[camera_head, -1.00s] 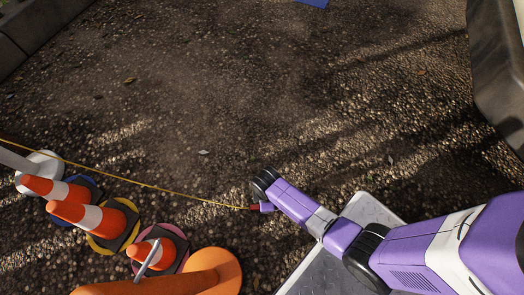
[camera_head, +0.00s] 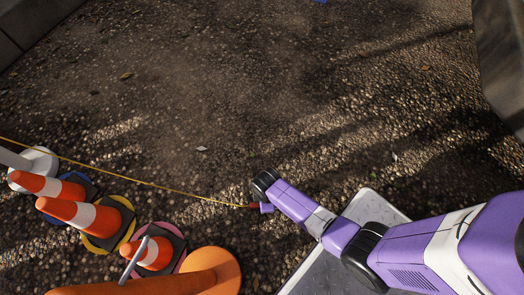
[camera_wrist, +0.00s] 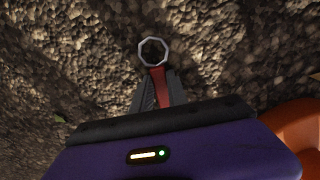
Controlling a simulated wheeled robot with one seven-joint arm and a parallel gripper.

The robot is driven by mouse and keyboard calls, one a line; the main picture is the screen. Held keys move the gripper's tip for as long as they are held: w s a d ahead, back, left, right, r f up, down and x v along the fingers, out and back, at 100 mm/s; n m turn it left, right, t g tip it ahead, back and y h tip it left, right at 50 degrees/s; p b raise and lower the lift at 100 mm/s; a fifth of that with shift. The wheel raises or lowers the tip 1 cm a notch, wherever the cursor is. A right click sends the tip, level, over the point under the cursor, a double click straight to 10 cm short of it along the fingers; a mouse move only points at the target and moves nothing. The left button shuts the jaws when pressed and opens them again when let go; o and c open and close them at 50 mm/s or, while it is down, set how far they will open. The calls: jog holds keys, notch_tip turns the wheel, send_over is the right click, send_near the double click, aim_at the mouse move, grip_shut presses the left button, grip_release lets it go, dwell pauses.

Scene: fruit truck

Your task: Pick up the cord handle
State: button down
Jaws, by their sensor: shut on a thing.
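The cord handle (camera_wrist: 158,80) is red with a light metal ring (camera_wrist: 153,52) at its far end. It lies between the fingers of my gripper (camera_wrist: 158,92), which is shut on it, in the wrist view. In the head view my gripper (camera_head: 260,207) is at the right end of a taut yellow cord (camera_head: 150,184), and a bit of the red handle (camera_head: 252,206) shows beside it. The cord runs left to a white-based post (camera_head: 35,168). The handle is held above the gravel; how high I cannot tell.
Several orange-and-white cones (camera_head: 72,213) stand at the lower left on coloured ring bases. An orange post with a round base (camera_head: 215,268) is at the bottom. A dark block (camera_head: 503,60) stands at the upper right. The gravel ground (camera_head: 240,90) in the middle is clear.

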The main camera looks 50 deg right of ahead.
jog(key=shift+r, duration=0.1)
notch_tip(320, 180, up, 20)
jog(key=p, duration=1.1)
jog(key=shift+p, duration=0.4)
